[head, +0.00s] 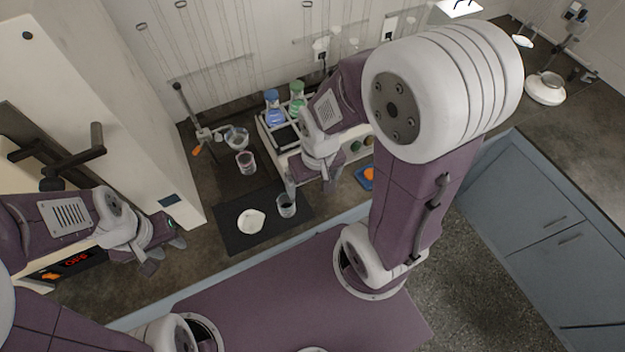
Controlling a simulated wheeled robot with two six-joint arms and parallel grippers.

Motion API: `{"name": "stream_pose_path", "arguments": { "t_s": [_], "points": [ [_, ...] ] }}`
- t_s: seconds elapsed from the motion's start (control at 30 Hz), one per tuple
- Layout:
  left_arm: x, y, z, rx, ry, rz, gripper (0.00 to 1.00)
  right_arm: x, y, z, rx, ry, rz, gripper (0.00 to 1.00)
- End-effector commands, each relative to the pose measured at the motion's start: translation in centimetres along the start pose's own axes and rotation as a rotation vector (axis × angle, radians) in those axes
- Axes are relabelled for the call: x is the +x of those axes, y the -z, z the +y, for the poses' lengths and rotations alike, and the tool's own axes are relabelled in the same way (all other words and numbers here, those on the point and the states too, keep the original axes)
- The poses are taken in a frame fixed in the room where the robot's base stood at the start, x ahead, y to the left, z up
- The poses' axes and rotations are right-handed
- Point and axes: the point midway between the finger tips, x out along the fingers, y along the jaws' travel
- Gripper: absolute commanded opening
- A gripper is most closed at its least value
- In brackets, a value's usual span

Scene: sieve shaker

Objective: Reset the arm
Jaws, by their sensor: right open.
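My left gripper (163,252) is at the left, in front of the white cabinet. Its fingers look apart, with nothing seen between them. My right gripper (311,188) is open, above the front of the white shaker unit (290,150) and to the right of the black mat. I cannot tell whether it touches anything. My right arm hides part of the unit.
A black mat (240,238) holds a white dish (251,221) and a glass beaker (287,206). Another beaker (245,162) stands behind it, near a clamp stand (200,125). Blue (273,112) and green (297,90) flasks stand at the back. An orange item (369,174) lies right.

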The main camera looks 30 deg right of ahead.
Motion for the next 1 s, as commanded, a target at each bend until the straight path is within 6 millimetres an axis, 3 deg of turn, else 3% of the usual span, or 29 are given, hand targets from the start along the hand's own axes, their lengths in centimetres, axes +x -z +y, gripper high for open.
{"name": "stream_pose_path", "arguments": {
  "t_s": [0.27, 0.5, 1.0],
  "points": [
    [0.9, -0.1, 0.0, 0.0, 0.0, 0.0, 0.36, 0.9, -0.1, 0.0, -0.001, 0.0, 0.0, 0.94],
    [8.0, -0.8, -0.2, 0.0, 0.0, -0.001, 0.36, 8.0, -0.8, 0.1, -0.001, 0.0, 0.0, 0.94],
    [7.2, -0.7, -0.1, 0.0, 0.0, 0.0, 0.36, 7.2, -0.7, 0.1, 0.0, 0.0, 0.0, 0.94]
  ]
}}
